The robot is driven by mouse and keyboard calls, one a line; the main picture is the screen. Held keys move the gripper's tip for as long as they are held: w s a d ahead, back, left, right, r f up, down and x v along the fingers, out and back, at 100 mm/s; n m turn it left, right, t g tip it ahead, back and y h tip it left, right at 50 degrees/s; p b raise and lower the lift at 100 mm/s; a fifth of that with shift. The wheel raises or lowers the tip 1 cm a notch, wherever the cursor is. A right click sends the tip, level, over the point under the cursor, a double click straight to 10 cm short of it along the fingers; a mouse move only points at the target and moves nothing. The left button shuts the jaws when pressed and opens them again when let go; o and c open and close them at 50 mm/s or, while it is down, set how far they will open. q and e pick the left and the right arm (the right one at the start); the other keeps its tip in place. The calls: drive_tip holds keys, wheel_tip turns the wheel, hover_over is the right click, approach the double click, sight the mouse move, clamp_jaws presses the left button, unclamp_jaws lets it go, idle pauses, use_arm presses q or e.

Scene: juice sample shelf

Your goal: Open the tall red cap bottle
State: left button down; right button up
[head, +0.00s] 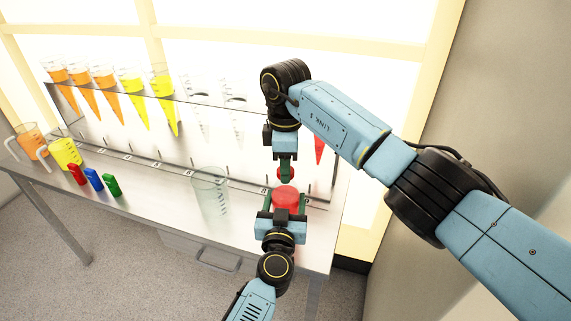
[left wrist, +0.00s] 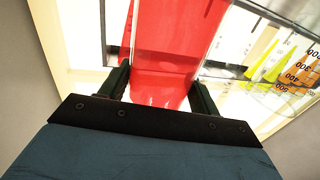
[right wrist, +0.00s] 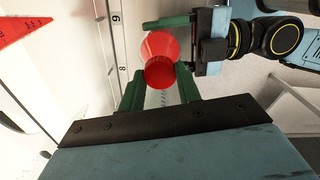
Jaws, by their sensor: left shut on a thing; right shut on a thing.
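My left gripper (head: 282,216) is shut around a red bottle (head: 287,200), above the bench's front right. In the left wrist view, the red body (left wrist: 165,75) fills the space between its fingers. My right gripper (head: 286,172) points down just behind the bottle and is shut on a small red piece that looks like the cap (head: 285,175). In the right wrist view, the round red end (right wrist: 160,72) is between my right fingers, against the red bottle (right wrist: 160,45). I cannot tell whether the cap and bottle are joined or apart.
A clear empty beaker (head: 211,192) stands left of the bottle. A rack (head: 155,155) behind holds orange, yellow, clear and red cones (head: 319,150). Small red, blue and green items (head: 94,180) and two filled jugs (head: 65,152) stand at the left. The bench front between is clear.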

drive_tip(key=o, duration=1.1)
drive_tip(key=shift+c, duration=0.2)
drive_tip(key=shift+o, duration=0.2)
drive_tip(key=shift+r, duration=2.25)
wheel_tip(320, 180, up, 3)
drive_tip(key=m, duration=0.3)
drive_tip(key=shift+f, duration=0.1)
wheel_tip(320, 180, down, 7)
drive_tip(key=shift+f, duration=0.2)
drive_tip(key=shift+c, duration=0.5)
drive_tip(key=c, duration=1)
drive_tip(key=shift+o, duration=0.2)
